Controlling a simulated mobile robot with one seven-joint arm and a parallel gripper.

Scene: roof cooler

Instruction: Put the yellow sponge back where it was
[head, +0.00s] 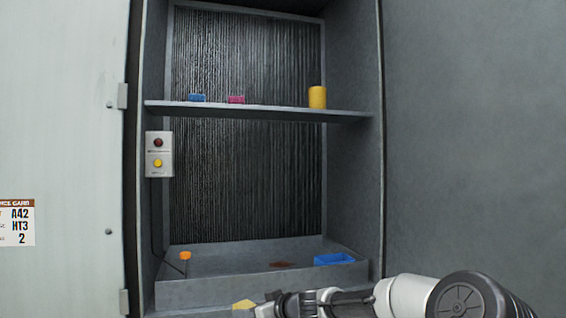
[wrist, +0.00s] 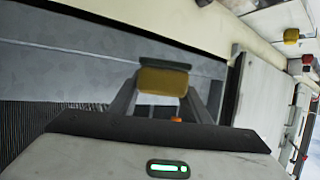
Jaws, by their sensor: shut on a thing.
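The yellow sponge (head: 244,304) shows at the bottom of the head view, at the tip of my gripper (head: 262,303). In the wrist view the yellow sponge (wrist: 162,82) has a dark greenish layer along its far side. It sits between the two fingers of my gripper (wrist: 161,92), which is shut on it. The sponge is in front of the cabinet's lower front edge and below the shelf (head: 260,111). On the shelf are a blue block (head: 197,98), a pink block (head: 236,100) and a yellow cylinder (head: 317,97).
The lower basin (head: 210,291) has a raised front wall. It holds a blue open container (head: 334,259), a brown patch (head: 282,265) and an orange-topped item (head: 185,256). A button box (head: 159,155) is on the left wall. The shelf is bare between the pink block and yellow cylinder.

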